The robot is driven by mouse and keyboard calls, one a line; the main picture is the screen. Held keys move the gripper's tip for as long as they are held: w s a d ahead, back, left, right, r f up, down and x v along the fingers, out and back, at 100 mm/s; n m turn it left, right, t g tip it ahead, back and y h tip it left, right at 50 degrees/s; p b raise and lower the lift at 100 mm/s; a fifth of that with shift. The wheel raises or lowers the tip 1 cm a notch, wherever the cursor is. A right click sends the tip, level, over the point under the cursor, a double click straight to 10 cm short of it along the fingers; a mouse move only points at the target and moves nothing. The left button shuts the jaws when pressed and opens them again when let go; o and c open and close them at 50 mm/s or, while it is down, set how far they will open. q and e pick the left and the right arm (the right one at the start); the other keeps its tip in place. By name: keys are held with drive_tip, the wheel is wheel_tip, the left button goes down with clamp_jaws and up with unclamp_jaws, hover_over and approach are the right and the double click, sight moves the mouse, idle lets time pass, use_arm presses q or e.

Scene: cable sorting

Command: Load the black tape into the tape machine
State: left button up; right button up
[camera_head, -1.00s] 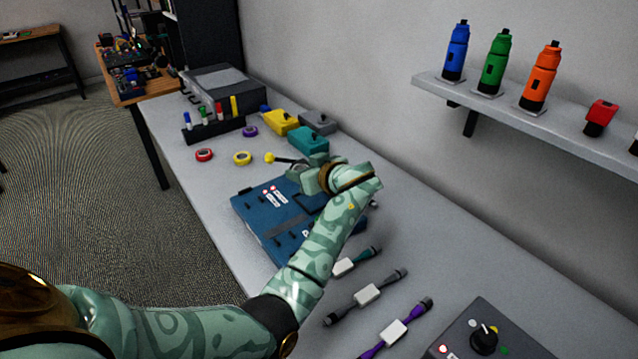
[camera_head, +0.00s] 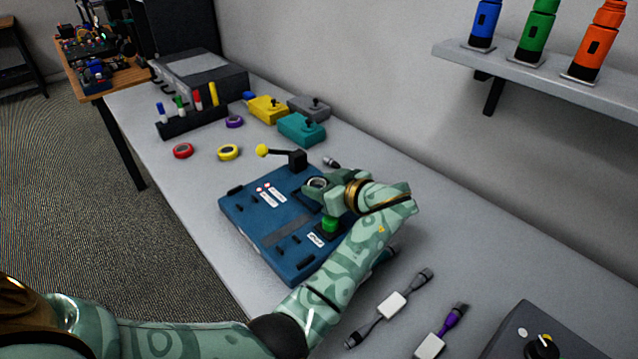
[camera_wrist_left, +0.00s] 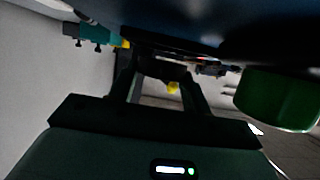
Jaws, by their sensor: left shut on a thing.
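The tape machine (camera_head: 262,226) is a flat blue case on the bench, with a green button (camera_head: 331,224), white labels and a yellow-knobbed lever (camera_head: 262,150) at its back. My left gripper (camera_head: 314,191) is over its back right part, shut on a dark ring with a pale core, which looks like the black tape (camera_head: 317,182). I cannot tell if the ring touches the machine. In the left wrist view the fingers (camera_wrist_left: 165,72) are dark, with the green button (camera_wrist_left: 278,100) close by at the right. My right gripper is out of view.
Red (camera_head: 182,151), yellow (camera_head: 229,152) and purple (camera_head: 234,121) tapes lie behind the machine, near a marker rack (camera_head: 192,124). Teal (camera_head: 302,128), yellow and grey boxes stand by the wall. Cables (camera_head: 392,305) lie in front. A shelf (camera_head: 520,72) holds bottles.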

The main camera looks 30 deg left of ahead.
use_arm(q)
drive_tip(key=shift+a+f, duration=0.25)
drive_tip(key=shift+f, duration=0.05)
drive_tip(key=shift+d+f+b, duration=0.1)
drive_tip(key=shift+f+b, duration=0.25)
drive_tip(key=shift+b, duration=0.1)
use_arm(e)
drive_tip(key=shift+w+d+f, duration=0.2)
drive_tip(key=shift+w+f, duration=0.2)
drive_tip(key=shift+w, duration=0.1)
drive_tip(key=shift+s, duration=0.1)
use_arm(q)
drive_tip(key=o, duration=1)
drive_tip(key=shift+c, duration=0.2)
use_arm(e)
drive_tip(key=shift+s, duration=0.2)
